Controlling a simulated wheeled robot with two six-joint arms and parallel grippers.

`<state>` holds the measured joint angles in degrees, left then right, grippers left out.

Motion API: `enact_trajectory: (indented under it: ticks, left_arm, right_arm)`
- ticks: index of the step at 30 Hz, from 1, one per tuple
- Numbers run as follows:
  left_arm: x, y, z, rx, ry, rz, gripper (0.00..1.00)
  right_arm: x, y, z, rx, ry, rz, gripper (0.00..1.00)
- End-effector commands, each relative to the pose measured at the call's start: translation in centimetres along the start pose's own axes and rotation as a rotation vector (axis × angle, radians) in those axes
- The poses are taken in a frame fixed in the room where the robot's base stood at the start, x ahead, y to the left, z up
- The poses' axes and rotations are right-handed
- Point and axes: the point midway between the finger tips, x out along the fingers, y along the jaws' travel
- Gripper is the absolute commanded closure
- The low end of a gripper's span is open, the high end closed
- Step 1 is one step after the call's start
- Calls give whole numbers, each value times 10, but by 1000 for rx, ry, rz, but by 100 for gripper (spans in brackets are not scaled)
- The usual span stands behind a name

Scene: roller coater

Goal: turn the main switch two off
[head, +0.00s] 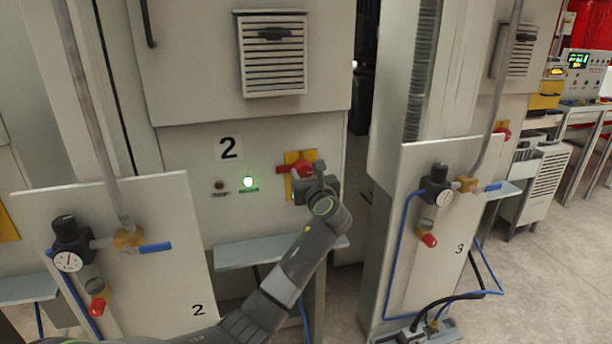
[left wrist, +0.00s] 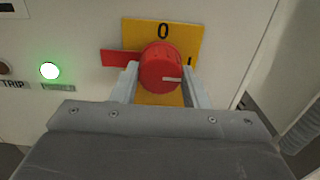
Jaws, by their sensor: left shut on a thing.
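The main switch two is a red round knob (left wrist: 165,62) on a yellow plate (left wrist: 190,36), mounted on the cabinet marked 2. The plate bears a 0 at the top and an I at the right. The knob's white mark lies to the right, towards the I side. A red tab sticks out to the left of the knob. In the head view the switch (head: 302,167) is partly hidden by my left gripper (head: 308,180). In the left wrist view the gripper's fingers (left wrist: 160,82) are shut on the knob, one on each side.
A green lamp (head: 249,183) is lit left of the switch, beside a dark TRIP lamp (head: 220,186). A grey shelf (head: 262,251) juts out below. Panels with gauges and blue-handled valves stand left (head: 150,247) and right (head: 472,186).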

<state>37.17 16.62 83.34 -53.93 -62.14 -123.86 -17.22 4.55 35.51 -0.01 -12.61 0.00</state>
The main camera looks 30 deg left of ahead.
Motion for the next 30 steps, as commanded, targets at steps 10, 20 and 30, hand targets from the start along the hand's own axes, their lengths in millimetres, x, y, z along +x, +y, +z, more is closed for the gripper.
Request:
enact_trajectory:
  ticks: [10, 20, 30]
  left_arm:
    - [0, 0, 0, -93, 1, -1, 82]
    - [0, -1, 0, -365, 1, -1, 82]
    - [0, -2, -1, -689, 0, 0, 82]
  right_arm:
    - [-2, 0, 0, 0, 0, 0, 64]
    - [-2, 0, 0, 0, 0, 0, 64]
    - [6, 0, 0, 0, 0, 0, 64]
